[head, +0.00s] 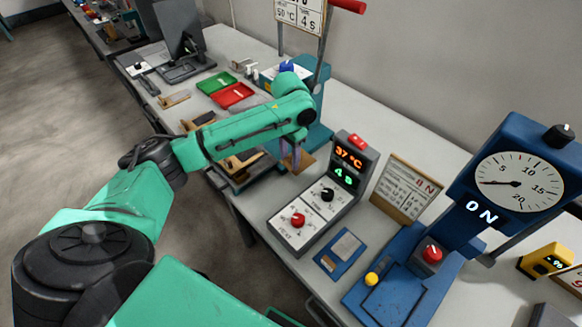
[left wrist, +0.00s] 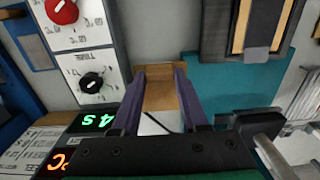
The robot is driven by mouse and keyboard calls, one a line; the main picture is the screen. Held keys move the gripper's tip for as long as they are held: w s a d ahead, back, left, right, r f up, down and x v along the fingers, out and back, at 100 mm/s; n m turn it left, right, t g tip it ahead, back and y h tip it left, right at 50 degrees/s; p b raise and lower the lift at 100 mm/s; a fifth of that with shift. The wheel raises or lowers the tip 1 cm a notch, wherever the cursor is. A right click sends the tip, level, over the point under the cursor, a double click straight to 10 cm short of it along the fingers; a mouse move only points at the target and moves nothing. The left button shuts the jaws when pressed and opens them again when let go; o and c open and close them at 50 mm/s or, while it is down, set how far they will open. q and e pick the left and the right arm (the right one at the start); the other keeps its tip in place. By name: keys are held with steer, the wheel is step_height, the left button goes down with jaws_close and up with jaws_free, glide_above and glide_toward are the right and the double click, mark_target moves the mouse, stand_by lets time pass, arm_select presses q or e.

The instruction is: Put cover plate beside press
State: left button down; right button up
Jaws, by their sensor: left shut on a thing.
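My left gripper (head: 291,160) reaches down over the table, just in front of the teal press (head: 319,138) with the red lever handle (head: 346,5). In the left wrist view, my left gripper (left wrist: 158,100) has its two purple fingers shut on a tan, wood-coloured plate (left wrist: 161,94), which I take for the cover plate. The plate also shows beside the fingers in the head view (head: 304,162). The press's teal base (left wrist: 230,84) lies right of the fingers in the wrist view. I cannot tell whether the plate touches the table. My right gripper is not in view.
A control box (head: 318,204) with knobs and lit digits stands right of my left gripper. A blue gauge machine (head: 400,285), a blue pad (head: 340,254) and a sign board (head: 407,188) are further right. Red (head: 233,95) and green (head: 216,83) trays lie further back.

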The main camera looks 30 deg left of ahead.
mark_target(289, 169)
arm_select(q)
steer(key=f, duration=0.4)
steer(key=shift+a+f, duration=0.2)
steer(key=shift+f, duration=0.2)
steer(key=shift+d, duration=0.1)
steer(key=shift+f, duration=0.2)
steer(key=shift+f, duration=0.15)
steer(key=shift+c, duration=2.1)
jaws_free()
